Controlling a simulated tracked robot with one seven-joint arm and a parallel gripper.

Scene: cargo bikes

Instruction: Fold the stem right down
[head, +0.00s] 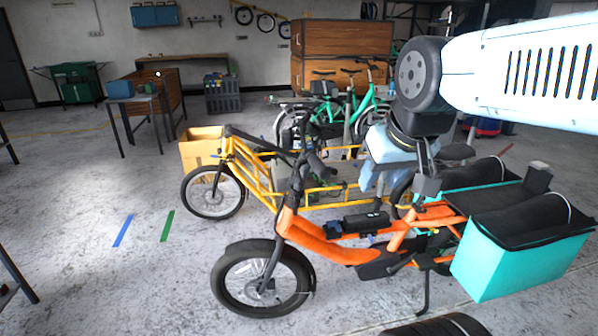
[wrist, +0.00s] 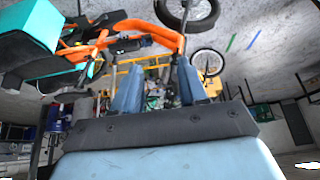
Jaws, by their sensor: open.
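The orange cargo bike (head: 330,246) stands in the foreground of the head view, front wheel to the left. Its dark stem (head: 296,188) rises from the orange head tube, with black handlebar grips (head: 319,163) at its top; it looks raised, not folded. My gripper (head: 366,197) hangs to the right of the stem, above the frame, apart from the handlebar. In the wrist view, my gripper (wrist: 159,66) has its two blue fingers spread with nothing between them. The orange bike (wrist: 98,47) shows there upside down; its stem is hard to make out near the right finger.
A yellow cargo bike (head: 327,196) stands close behind the orange one, and a green bike (head: 370,108) farther back. A teal pannier (head: 515,262) hangs at the orange bike's rear. The floor at the left is mostly clear.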

